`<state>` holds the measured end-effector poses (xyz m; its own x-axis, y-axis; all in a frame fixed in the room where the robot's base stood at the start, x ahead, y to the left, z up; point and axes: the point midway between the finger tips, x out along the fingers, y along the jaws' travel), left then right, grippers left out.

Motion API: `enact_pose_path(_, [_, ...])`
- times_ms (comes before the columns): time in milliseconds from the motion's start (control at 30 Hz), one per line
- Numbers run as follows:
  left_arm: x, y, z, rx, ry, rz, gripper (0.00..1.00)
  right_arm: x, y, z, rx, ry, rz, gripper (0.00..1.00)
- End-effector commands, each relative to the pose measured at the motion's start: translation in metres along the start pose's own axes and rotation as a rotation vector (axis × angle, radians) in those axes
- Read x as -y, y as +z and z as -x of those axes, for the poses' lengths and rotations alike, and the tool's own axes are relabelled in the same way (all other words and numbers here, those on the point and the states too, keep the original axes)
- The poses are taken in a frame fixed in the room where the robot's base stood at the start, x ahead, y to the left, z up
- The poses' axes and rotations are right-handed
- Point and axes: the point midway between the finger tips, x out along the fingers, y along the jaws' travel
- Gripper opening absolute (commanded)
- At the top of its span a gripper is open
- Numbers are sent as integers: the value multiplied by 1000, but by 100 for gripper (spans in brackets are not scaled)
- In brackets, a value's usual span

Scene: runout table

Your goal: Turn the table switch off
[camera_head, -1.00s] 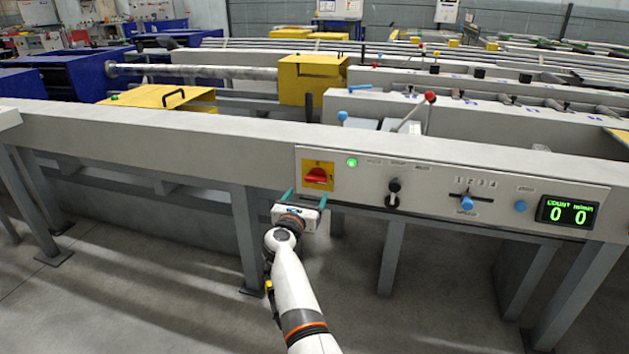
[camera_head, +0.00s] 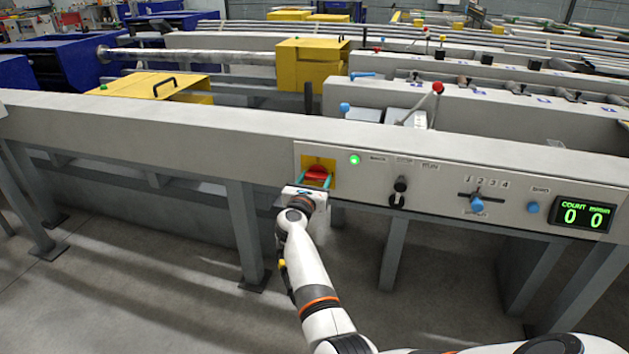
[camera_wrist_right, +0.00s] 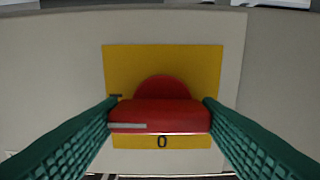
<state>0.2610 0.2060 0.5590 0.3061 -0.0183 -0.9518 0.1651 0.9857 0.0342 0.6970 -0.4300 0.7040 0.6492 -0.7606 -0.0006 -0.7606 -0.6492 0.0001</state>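The table switch is a red rotary handle (camera_head: 317,172) on a yellow plate (camera_head: 326,162), at the left end of the grey control panel. In the right wrist view the handle (camera_wrist_right: 160,116) lies horizontal, with its white mark at the left end, beside a small dark mark on the plate (camera_wrist_right: 125,65). A "0" is printed below the handle. My right gripper (camera_head: 315,180) is at the switch. Its two green fingers (camera_wrist_right: 160,112) press against the left and right ends of the handle, shut on it. My left gripper is not in view.
A green lamp (camera_head: 355,160) is lit right of the switch. The table beam (camera_head: 150,128) runs above; legs and open floor are below.

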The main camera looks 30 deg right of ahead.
Motion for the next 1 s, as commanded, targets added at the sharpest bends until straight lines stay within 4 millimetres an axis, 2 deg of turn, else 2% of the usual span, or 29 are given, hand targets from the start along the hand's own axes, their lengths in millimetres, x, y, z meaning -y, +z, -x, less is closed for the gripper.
enact_pose_path(33, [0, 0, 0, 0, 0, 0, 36, 0, 0, 0, 0, 0, 0, 49])
enact_pose_path(100, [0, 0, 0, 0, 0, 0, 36, 0, 0, 0, 0, 0, 0, 37])
enact_pose_path(133, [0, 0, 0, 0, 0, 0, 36, 0, 0, 0, 0, 0, 0, 35])
enact_pose_path(467, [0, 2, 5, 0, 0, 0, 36, 0, -2, 0, 0, -1, 55, 35])
enact_pose_path(733, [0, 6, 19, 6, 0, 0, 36, 0, -3, 0, 1, 0, 236, 35])
enact_pose_path(767, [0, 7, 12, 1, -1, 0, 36, 0, -3, 0, 1, 0, 262, 35])
enact_pose_path(800, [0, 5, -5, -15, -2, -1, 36, 0, -4, 0, 1, -1, 300, 35])
enact_pose_path(1000, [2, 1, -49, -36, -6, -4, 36, 0, -4, 0, 1, -1, 491, 35])
